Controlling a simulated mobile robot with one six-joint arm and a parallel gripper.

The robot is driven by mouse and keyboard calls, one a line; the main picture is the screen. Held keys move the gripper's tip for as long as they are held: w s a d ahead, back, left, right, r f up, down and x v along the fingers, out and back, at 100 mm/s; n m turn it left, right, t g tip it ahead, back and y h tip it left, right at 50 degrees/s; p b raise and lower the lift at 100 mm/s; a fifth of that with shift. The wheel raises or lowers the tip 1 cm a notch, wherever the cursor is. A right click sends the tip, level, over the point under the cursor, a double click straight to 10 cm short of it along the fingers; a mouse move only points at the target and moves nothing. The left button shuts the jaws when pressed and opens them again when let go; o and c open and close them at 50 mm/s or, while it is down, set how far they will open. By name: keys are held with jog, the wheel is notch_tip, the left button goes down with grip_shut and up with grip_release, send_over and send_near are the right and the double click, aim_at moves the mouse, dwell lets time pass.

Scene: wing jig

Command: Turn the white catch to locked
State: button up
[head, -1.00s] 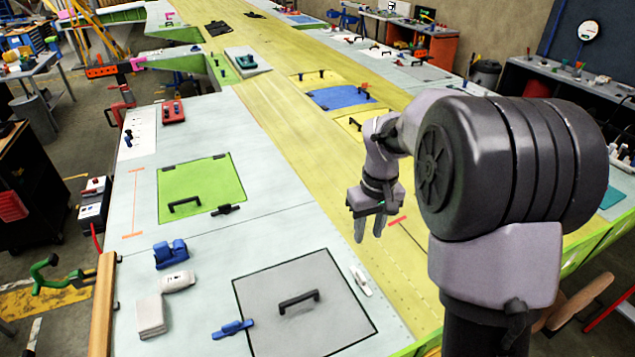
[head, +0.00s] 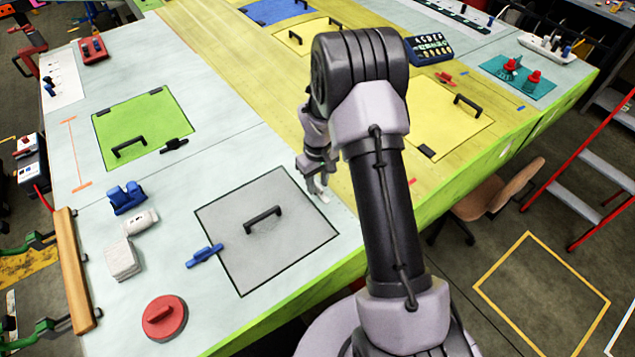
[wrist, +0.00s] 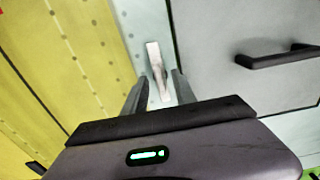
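The white catch (wrist: 155,60) is a small pale bar on the light strip between the yellow skin and the grey panel. In the wrist view it lies nearly along that strip, slightly tilted. My gripper (wrist: 160,77) is open, with one dark finger on each side of the catch's near end; I cannot tell whether either touches it. The grey panel (head: 240,240) lies flat with a black handle (head: 263,219).
A blue catch (head: 205,256) sits at the grey panel's left edge. A red disc (head: 164,318), a white block (head: 123,260) and a blue fitting (head: 127,197) stand on the left. A green panel (head: 140,125) with a black handle lies farther back. The skin around my gripper is mostly clear.

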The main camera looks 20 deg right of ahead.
grip_shut()
